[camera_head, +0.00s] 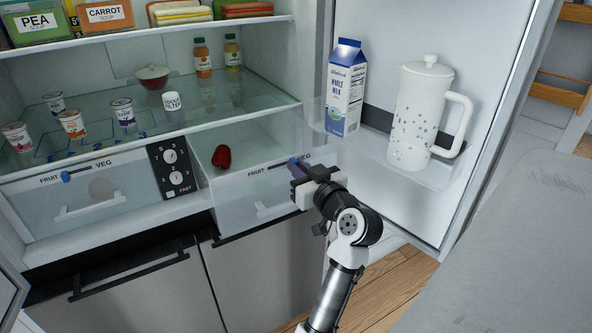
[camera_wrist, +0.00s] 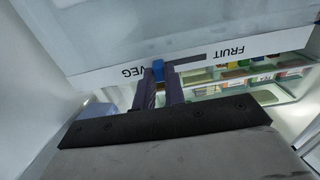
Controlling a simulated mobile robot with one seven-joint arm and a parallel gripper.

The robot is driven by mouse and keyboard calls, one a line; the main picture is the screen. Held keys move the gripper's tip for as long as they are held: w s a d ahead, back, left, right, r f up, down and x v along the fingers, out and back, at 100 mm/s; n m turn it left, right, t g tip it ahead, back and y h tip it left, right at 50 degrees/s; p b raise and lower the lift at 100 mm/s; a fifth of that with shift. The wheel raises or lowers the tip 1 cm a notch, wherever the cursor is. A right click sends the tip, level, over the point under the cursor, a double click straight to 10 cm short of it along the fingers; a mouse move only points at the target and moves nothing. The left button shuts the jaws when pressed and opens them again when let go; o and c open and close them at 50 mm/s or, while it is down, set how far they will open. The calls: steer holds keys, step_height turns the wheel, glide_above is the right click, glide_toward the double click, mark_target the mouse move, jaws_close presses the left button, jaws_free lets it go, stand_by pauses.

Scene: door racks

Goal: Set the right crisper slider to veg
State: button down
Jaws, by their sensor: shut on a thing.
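The right crisper drawer (camera_head: 240,205) is a clear bin with a white front strip reading FRUIT on the left and VEG on the right. Its small blue slider (camera_head: 293,160) sits close to the VEG label. In the wrist view the strip appears upside down, and the blue slider (camera_wrist: 158,69) is at the VEG end of the dark track. My gripper (camera_head: 299,169) is at the strip, its fingers partly hiding the slider. In the wrist view my gripper (camera_wrist: 159,82) has its two dark fingers shut on the slider, one on each side.
The left crisper drawer (camera_head: 85,200) has its own blue slider near FRUIT. A dial panel (camera_head: 173,167) stands between the drawers. A red pepper (camera_head: 221,157) lies in the right drawer. A milk carton (camera_head: 346,88) and a white pitcher (camera_head: 420,115) stand on the door shelf close by.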

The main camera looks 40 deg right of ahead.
steer(key=c, duration=1.4)
jaws_free()
steer(key=shift+s+d, duration=0.1)
steer(key=shift+d, duration=0.05)
steer(key=shift+c, duration=0.2)
steer(key=shift+s, duration=0.1)
steer(key=b+v, duration=0.3)
steer(key=v, duration=1)
steer(key=shift+s+a, duration=0.2)
steer(key=shift+s, duration=0.1)
